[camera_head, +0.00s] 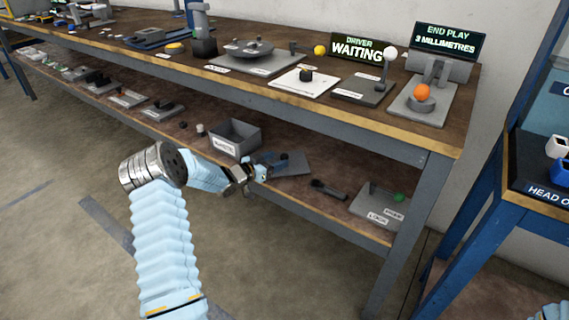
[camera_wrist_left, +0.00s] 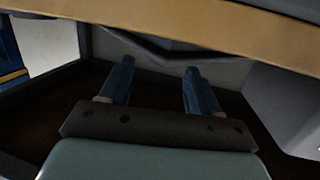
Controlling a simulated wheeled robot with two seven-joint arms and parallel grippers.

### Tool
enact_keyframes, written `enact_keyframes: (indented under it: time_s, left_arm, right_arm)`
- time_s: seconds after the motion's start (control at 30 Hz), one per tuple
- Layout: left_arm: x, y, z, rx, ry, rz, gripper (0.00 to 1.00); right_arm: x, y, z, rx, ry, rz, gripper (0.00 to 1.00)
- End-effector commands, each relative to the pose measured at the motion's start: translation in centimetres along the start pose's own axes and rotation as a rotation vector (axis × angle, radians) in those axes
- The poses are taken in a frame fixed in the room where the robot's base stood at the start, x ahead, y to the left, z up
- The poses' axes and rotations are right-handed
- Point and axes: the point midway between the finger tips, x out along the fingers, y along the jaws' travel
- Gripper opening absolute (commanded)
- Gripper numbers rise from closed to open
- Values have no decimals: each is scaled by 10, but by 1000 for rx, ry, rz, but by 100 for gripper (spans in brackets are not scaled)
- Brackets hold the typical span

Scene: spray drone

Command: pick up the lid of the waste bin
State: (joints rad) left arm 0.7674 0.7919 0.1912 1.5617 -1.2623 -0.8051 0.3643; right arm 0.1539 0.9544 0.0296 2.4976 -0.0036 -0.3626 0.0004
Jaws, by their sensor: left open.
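The waste bin (camera_head: 250,140) is an open grey box with a white label on its front, on the lower shelf of the bench. A flat grey plate with a dark knob, which looks like the lid (camera_head: 297,166), lies on the shelf just right of the bin. My left gripper (camera_head: 266,168) reaches over the shelf edge in front of the plate and partly covers it. In the left wrist view my left gripper (camera_wrist_left: 157,82) has its two blue fingers apart with nothing clearly between them. I cannot tell whether it touches the plate. My right gripper is out of view.
The upper bench top (camera_head: 300,95) overhangs the shelf and its edge crosses the wrist view (camera_wrist_left: 200,20). A dark handled item (camera_head: 328,190) and a grey plate with a green ball (camera_head: 376,205) lie to the right. A bench leg (camera_head: 410,230) stands beyond.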

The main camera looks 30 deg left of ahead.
Motion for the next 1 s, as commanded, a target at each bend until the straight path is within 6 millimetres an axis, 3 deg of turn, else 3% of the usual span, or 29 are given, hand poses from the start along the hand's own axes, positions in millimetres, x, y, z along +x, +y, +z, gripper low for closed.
enact_keyframes:
  time_s: [0.17,0.43,0.83,1.0]
  left_arm:
    - [23,-1,0,0,-1,0,62]
    - [26,-1,0,0,-1,-1,61]
    - [26,-1,0,0,-1,-1,0]
    - [26,-1,0,0,0,-1,0]
  right_arm:
    - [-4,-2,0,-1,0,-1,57]
    - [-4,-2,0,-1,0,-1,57]
    - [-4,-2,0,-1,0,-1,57]
    - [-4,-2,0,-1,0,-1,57]
